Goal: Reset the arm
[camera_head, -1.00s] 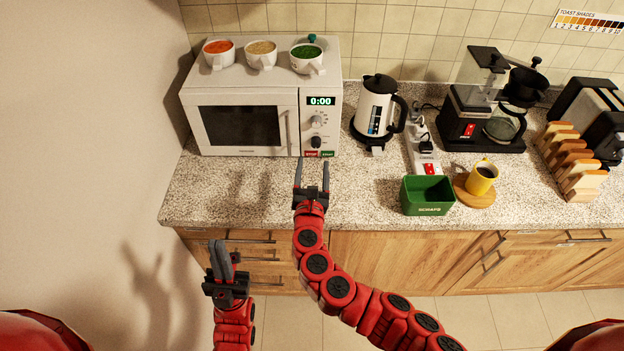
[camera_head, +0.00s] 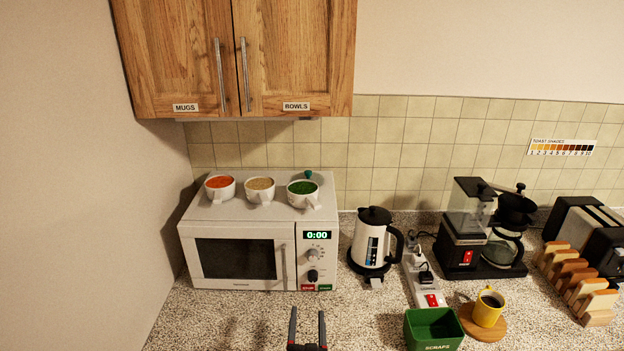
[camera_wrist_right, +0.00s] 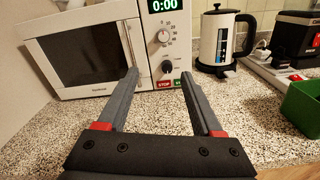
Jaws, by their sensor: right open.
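My right gripper (camera_head: 307,331) shows at the bottom edge of the head view, in front of the white microwave (camera_head: 236,259). Its two fingers are apart with nothing between them. In the right wrist view the open gripper (camera_wrist_right: 163,95) points toward the microwave (camera_wrist_right: 88,55), whose door is closed and whose display reads 0:00. The fingers look short of the microwave front, over the speckled counter (camera_wrist_right: 262,130). The rest of the right arm is below the head view. My left gripper is out of view.
White cups with orange (camera_head: 220,187), tan (camera_head: 261,190) and green (camera_head: 304,193) contents stand on the microwave. A kettle (camera_head: 371,245), power strip (camera_head: 423,283), green scraps bin (camera_head: 433,330), yellow mug (camera_head: 488,308), coffee maker (camera_head: 470,240) and toast rack (camera_head: 580,285) stand to the right. Cupboards (camera_head: 235,55) hang above.

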